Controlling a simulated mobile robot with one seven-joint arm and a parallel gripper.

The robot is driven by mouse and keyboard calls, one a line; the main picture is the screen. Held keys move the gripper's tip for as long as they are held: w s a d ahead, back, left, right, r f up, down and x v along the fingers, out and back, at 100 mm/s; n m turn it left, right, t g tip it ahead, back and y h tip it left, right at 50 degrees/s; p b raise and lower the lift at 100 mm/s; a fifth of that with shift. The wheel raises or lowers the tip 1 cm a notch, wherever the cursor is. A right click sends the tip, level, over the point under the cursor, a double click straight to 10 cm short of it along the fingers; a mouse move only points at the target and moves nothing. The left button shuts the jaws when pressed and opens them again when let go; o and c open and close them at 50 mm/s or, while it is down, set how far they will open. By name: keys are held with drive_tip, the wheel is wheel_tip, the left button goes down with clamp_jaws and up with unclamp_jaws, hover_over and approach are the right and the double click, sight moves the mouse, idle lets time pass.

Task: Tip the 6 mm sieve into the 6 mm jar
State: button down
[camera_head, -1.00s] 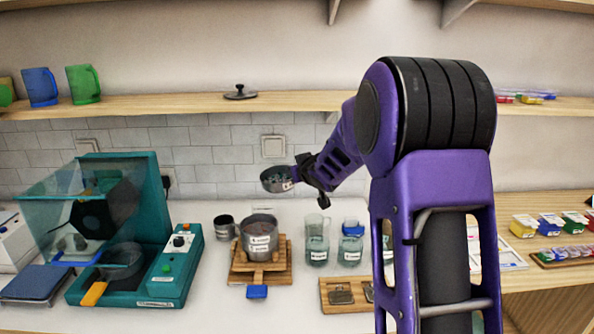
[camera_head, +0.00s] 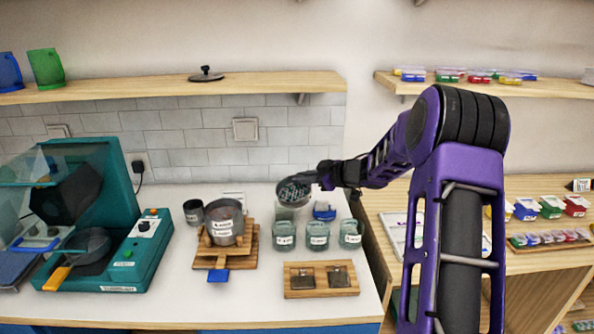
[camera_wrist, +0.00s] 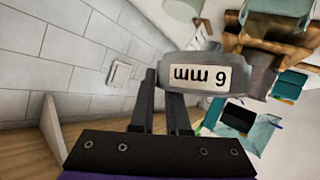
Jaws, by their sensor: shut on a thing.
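My gripper (camera_head: 325,178) is shut on the 6 mm sieve (camera_head: 296,188), a round dark pan with pale bits showing in it. The sieve is held above the back of the counter, tilted with its open face partly toward the head camera. In the wrist view, the sieve's label (camera_wrist: 198,77) reads 6 mm upside down, just beyond my gripper's fingers (camera_wrist: 168,105). Below and in front of the sieve stand three greenish jars: left (camera_head: 283,236), middle (camera_head: 318,236) and right (camera_head: 351,234). Their labels are too small to read surely, so I cannot tell which is the 6 mm jar.
A clear vessel behind the left jar is partly hidden by the sieve. A blue item (camera_head: 324,211) lies behind the middle jar. A wooden tray (camera_head: 321,291) is in front. A metal pot (camera_head: 224,225) on wooden boards and a teal machine (camera_head: 90,215) stand left.

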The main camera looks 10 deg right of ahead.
drive_tip(key=shift+s+d+f, duration=0.1)
drive_tip(key=shift+d+f, duration=0.05)
drive_tip(key=shift+f, duration=0.05)
drive_tip(key=shift+s+a+f+n+t+h, duration=0.15)
drive_tip(key=shift+f+n, duration=0.2)
drive_tip(key=shift+n, duration=0.05)
drive_tip(key=shift+s+a+f+n+t+h, duration=0.1)
drive_tip(key=shift+a+f+n+t+h, duration=0.05)
drive_tip(key=shift+f+n, duration=0.25)
drive_tip(key=shift+s+a+r+n+t+h, duration=0.3)
drive_tip(key=shift+r+n, duration=0.1)
drive_tip(key=shift+n, duration=0.1)
drive_tip(key=shift+s+a+r+n+t+h, duration=0.15)
drive_tip(key=shift+a+r+n+t+h, duration=0.15)
drive_tip(key=shift+n, duration=0.2)
drive_tip(key=shift+s+a+r+n, duration=0.15)
drive_tip(key=shift+s+a+n, duration=0.05)
drive_tip(key=shift+n, duration=0.3)
drive_tip(key=shift+s+a+r+n+t+b, duration=0.1)
drive_tip(key=shift+s+a+n+t+b, duration=0.25)
drive_tip(key=shift+b, duration=0.95)
drive_tip(key=shift+a+r+n+t+h+b, duration=0.15)
drive_tip(key=shift+n+t+h+b, duration=0.15)
drive_tip(key=shift+b, duration=0.7)
drive_tip(key=shift+r, duration=0.1)
drive_tip(key=shift+s+a+b, duration=0.2)
drive_tip(key=shift+s+b, duration=0.05)
drive_tip(key=shift+b, duration=0.55)
